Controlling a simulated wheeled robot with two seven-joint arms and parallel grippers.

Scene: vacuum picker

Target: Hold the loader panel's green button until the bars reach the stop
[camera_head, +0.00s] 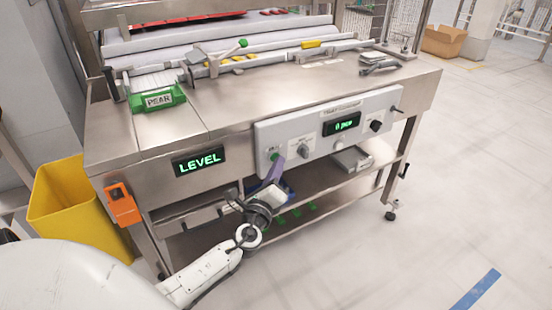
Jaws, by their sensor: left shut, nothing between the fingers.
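The loader panel (325,127) is a light grey box on the front of the steel bench. Its green button (274,156) is at the panel's left end. My left gripper (278,162) is shut, with purple fingers pointing up at the button. The fingertips overlap the button's lower right edge in this view; I cannot tell whether they press it. Long pale bars (215,38) lie across the bench's back left. I cannot make out a stop for them. My right gripper is not in view.
The panel also has knobs (304,150) and a small green-lit display (342,124). A separate display (198,161) reads LEVEL. An orange box (122,204) is on the bench's left leg, beside a yellow bin (75,205).

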